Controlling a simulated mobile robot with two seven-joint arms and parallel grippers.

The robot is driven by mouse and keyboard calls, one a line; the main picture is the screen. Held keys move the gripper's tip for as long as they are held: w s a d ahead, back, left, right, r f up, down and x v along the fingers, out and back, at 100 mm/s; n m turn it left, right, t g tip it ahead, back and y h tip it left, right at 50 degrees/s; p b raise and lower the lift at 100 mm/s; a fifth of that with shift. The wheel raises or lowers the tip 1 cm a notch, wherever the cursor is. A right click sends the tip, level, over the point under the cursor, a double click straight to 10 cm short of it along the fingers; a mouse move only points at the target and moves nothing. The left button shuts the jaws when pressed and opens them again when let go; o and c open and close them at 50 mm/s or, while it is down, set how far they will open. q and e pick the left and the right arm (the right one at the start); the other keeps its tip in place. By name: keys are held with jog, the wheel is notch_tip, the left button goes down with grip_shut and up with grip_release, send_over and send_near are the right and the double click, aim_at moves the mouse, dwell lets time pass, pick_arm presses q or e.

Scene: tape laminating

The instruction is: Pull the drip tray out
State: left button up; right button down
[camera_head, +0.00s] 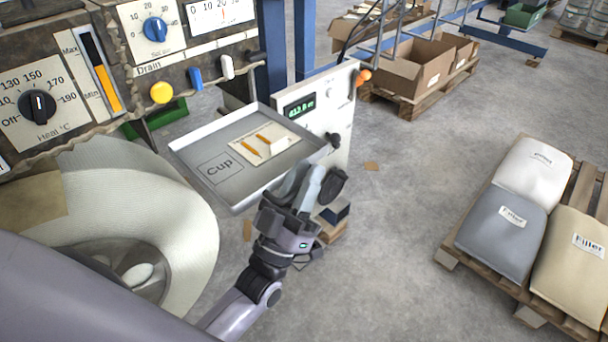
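A shallow light-grey tray (250,186) with a raised rim sticks out beside the machine's control panels. It bears a "Cup" marking and holds a pale card with orange strips on it. A green part (160,116) shows low under the "Drain" controls, mostly hidden behind the panel and the roll. I cannot tell for sure which of the two is the drip tray. My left gripper (310,186) is at the grey tray's near right edge and overlaps it in the picture. Whether it touches the tray, and whether its fingers are open or shut, is unclear. My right gripper is not in view.
A large pale roll (190,215) fills the lower left. A white panel (335,105) with a green display stands behind the tray. Filler sacks (500,225) lie on a pallet at right. Open cartons (415,70) stand at the back. The floor between is mostly clear.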

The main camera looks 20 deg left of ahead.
pick_arm(q)
jog(key=d+v, duration=0.1)
jog(key=v, duration=0.6)
jog(key=shift+a+b, duration=0.3)
jog(key=shift+a, duration=0.2)
jog(key=s+a+f+m+g+y, duration=0.15)
jog(key=s+f+g, duration=0.25)
jog(key=f+g, duration=0.5)
jog(key=s+a+f+m+g+y, duration=0.15)
jog(key=s+f+g, duration=0.25)
jog(key=f+g, duration=0.5)
notch_tip(320, 180, up, 13)
jog(key=t+p, duration=0.2)
jog(key=p, duration=1.6)
jog(key=shift+s+a+f+m+h, duration=0.2)
jog(key=shift+s+m+h, duration=0.1)
jog(key=shift+s+m, duration=0.1)
